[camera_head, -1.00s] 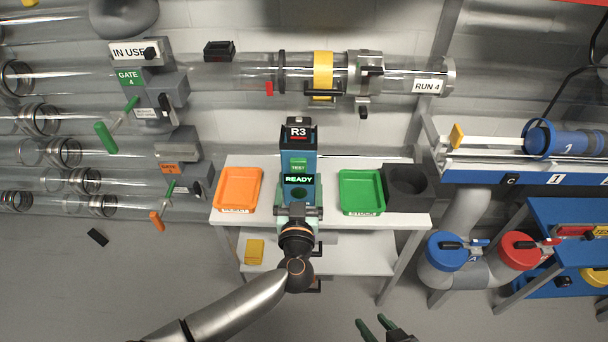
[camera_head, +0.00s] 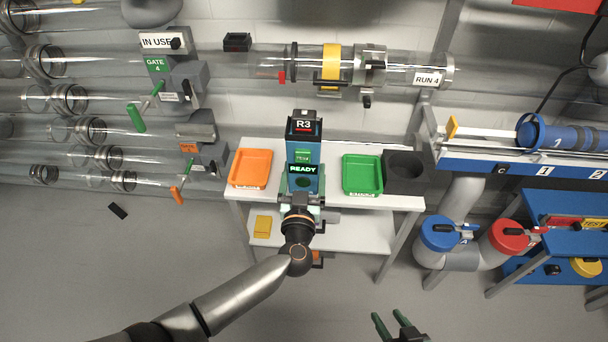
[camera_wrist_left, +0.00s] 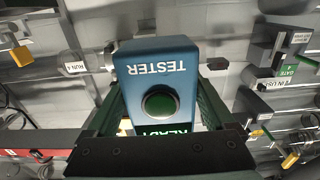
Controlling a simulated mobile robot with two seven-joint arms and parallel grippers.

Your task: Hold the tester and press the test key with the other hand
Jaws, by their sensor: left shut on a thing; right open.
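The tester (camera_head: 303,177) is a blue box with a green READY display and a green TEST key (camera_head: 303,157) on its face. My left gripper (camera_head: 301,205) is shut on the tester's near end. In the left wrist view the tester (camera_wrist_left: 155,72) sits between the fingers, its label upside down, with a round dark green button (camera_wrist_left: 160,103). My right gripper (camera_head: 391,322) is open and empty, low in the head view, apart from the table.
An orange tray (camera_head: 235,184) is left of the tester, and a green tray (camera_head: 377,190) and dark holder (camera_head: 418,180) are right. A yellow block (camera_head: 262,226) lies on the lower shelf. Clear tubes run behind. The floor between my right gripper and the table is clear.

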